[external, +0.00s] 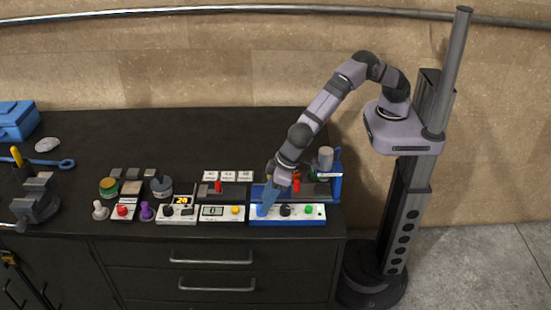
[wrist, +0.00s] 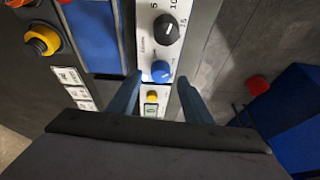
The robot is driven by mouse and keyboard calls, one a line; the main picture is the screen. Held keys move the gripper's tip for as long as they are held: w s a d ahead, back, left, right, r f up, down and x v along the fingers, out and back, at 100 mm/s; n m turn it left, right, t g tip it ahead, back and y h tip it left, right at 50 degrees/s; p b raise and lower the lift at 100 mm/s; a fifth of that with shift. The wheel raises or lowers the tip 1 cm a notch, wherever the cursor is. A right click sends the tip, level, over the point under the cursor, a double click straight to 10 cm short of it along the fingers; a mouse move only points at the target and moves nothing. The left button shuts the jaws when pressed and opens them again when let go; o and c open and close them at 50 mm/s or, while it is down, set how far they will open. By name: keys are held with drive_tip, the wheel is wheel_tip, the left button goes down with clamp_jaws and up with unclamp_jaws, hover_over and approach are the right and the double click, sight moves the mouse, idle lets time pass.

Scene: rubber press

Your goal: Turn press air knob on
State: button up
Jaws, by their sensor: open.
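The press (external: 322,222) has a blue base and a white front panel at the right end of the bench. A blue knob sits at the panel's left part, with a black dial (external: 285,211) and a green button (external: 308,209) to its right. In the wrist view the blue knob (wrist: 161,72) lies between the fingertips, just beyond them, and the black dial (wrist: 168,28) is above it. My gripper (external: 265,205) points down over the panel's left part. Its blue fingers (wrist: 160,82) are open with nothing held. Whether they touch the knob I cannot tell. In the external view the fingers largely hide the knob.
Left of the press stand a unit with a yellow button (external: 235,210), a timer with orange digits (external: 181,200), and several buttons and jars. A vise (external: 37,200) is at the far left. The bench (external: 210,134) is clear at the back.

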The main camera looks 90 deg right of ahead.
drive_tip(key=shift+p+x, duration=0.35)
drive_tip(key=shift+x, duration=0.85)
drive_tip(key=c, duration=1)
drive_tip(key=shift+a+f+m+b, duration=0.1)
drive_tip(key=shift+f+m+b, duration=0.1)
drive_tip(key=shift+m+b, duration=0.7)
drive_tip(key=shift+c, duration=0.2)
drive_tip(key=shift+r+h+b, duration=0.2)
drive_tip(key=shift+h+b, duration=0.1)
drive_tip(key=o, duration=1)
drive_tip(key=shift+o, duration=0.2)
drive_tip(key=shift+r, duration=0.15)
